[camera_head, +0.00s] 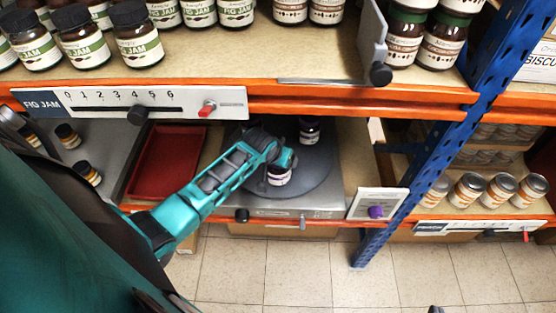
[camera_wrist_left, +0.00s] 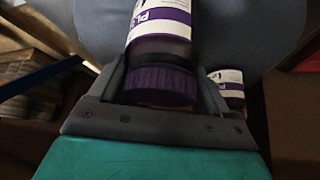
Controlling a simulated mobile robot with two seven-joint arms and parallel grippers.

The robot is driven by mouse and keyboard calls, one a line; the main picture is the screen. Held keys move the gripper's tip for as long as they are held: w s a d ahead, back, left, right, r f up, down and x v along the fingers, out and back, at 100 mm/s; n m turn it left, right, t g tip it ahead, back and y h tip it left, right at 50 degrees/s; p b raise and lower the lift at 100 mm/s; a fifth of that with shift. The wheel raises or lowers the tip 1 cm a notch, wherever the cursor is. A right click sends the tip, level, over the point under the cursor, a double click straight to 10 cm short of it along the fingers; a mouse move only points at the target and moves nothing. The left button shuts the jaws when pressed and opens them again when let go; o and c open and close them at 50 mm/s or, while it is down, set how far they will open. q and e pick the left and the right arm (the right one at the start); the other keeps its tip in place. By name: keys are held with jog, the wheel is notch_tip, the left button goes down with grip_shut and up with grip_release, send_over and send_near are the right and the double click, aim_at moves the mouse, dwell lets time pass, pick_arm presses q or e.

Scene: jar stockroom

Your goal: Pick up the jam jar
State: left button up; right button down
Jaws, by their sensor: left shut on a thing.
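A jam jar with a purple lid and a white and purple label (camera_wrist_left: 165,22) is between the fingers of my left gripper (camera_wrist_left: 163,88), which is shut on it near the lid. In the head view the jar (camera_head: 279,177) shows just below the end of my teal left arm, over the grey round plate (camera_head: 322,178) in the lower shelf bay. The arm hides its upper part and the left fingers there. Whether it touches the plate I cannot tell. Of my right gripper, only a small dark tip seems to show at the bottom edge.
Another dark jar (camera_head: 310,130) stands farther back on the plate; a similar one (camera_wrist_left: 228,84) shows beside the held jar. A red tray (camera_head: 166,162) lies left. The orange shelf edge (camera_head: 340,107) runs above my arm, and a blue post (camera_head: 440,130) stands right.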

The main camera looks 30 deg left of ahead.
pick_arm(q)
jog(key=shift+r, duration=0.1)
jog(key=shift+r, duration=0.15)
jog(key=shift+w+r, duration=0.1)
jog(key=shift+r, duration=0.15)
notch_tip(320, 180, up, 3)
jog(key=shift+r+p, duration=0.1)
jog(key=shift+p, duration=0.55)
jog(key=s+d+p, duration=0.1)
jog(key=s+d, duration=0.1)
jog(key=s, duration=1.6)
jog(key=shift+d+f+p, duration=0.3)
jog(key=shift+d+p, duration=0.1)
jog(key=shift+w, duration=0.1)
